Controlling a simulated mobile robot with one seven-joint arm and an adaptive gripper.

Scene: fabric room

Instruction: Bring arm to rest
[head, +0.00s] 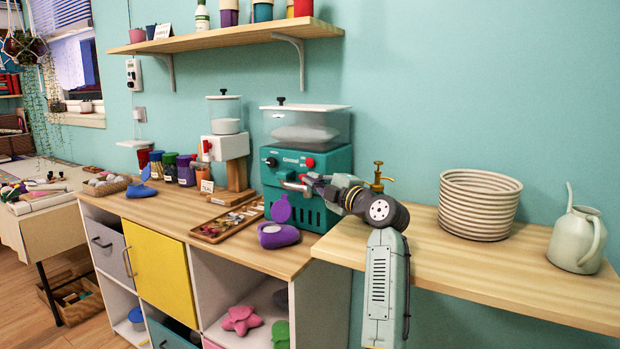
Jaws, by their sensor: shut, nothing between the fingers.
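My arm rises from the bottom of the head view, bends at a dark joint and reaches left across the front of the teal machine (290,160). My gripper (300,184) is at the arm's far end, small in the view, in front of the machine's lower front. It is shut with nothing in it. I cannot tell whether it touches the machine. The machine has a clear hopper with a white lid on top.
A striped basket (480,204) and a pale green pitcher (577,240) stand on the right wooden shelf (480,270). A purple bowl (278,235), a wooden tray (215,233), jars and a white dispenser (224,148) stand on the left counter. A wall shelf (225,36) hangs above.

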